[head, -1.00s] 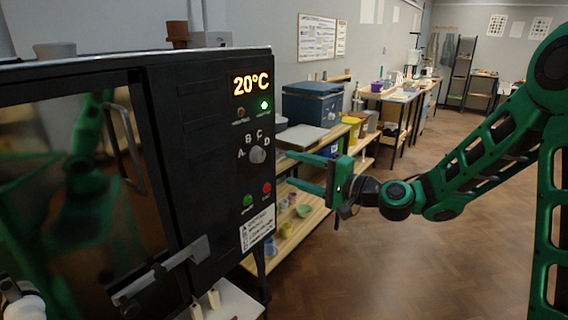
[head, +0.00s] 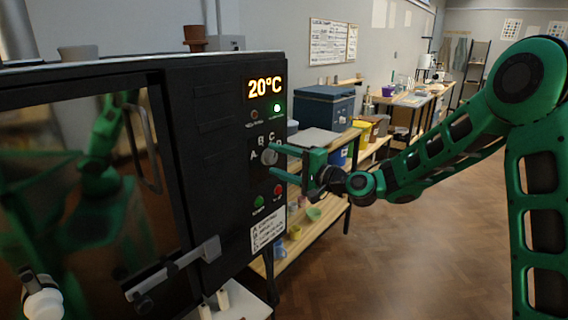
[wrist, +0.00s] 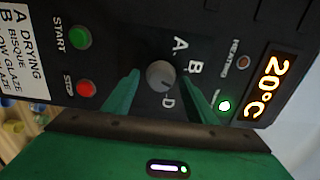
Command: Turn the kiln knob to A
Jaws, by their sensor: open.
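The kiln knob (head: 268,157) is a small round grey dial on the kiln's black front panel, with letters around it. In the wrist view, the knob (wrist: 160,75) lies between my gripper's two green fingertips. A and B are readable there, D is beside the knob, and C is hidden behind a finger. I cannot tell for sure which letter the knob points at. My gripper (head: 274,158) is open, with its fingertips close to the panel on either side of the knob. I cannot tell whether they touch it.
The panel has a lit 20°C display (head: 265,87), a green START button (wrist: 79,38) and a red STOP button (wrist: 85,88). The kiln door handle (head: 145,150) and latch bar (head: 175,268) are to the left. A wooden shelf (head: 300,240) stands behind. Floor at the right is clear.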

